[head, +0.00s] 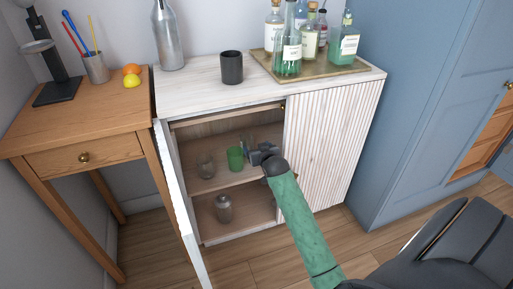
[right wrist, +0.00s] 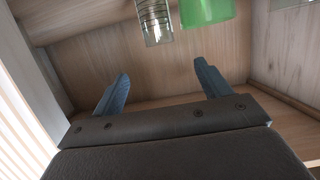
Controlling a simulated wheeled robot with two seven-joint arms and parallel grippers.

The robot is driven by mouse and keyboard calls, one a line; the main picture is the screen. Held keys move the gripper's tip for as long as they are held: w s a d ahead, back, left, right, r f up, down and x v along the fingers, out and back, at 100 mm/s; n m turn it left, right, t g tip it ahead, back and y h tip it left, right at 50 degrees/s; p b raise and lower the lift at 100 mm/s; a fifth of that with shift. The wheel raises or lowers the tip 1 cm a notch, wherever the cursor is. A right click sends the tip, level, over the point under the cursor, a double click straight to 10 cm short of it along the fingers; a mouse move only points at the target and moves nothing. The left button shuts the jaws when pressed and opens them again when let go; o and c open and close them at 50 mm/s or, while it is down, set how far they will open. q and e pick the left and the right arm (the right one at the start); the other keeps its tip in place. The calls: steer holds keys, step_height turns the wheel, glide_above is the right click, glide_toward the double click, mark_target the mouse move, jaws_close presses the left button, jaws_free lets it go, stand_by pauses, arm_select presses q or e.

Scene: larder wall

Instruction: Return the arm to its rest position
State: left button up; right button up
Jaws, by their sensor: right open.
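My right arm (head: 305,225), with a green sleeve, reaches from the lower right into the open cabinet in the head view. My right gripper (head: 250,152) is at the middle shelf, just right of a green cup (head: 236,158). In the right wrist view its two blue-grey fingers (right wrist: 160,88) stand wide apart with nothing between them. The green cup (right wrist: 205,10) and a clear ribbed glass (right wrist: 154,20) show beyond the fingers, apart from them. My left gripper is not in view.
The cabinet's left door (head: 180,200) stands open; the right door (head: 330,150) is shut. A clear glass (head: 206,167) stands on the shelf and a jar (head: 223,208) below. Bottles on a tray (head: 350,69) and a dark cup (head: 232,67) stand on top. A wooden side table (head: 90,118) is left.

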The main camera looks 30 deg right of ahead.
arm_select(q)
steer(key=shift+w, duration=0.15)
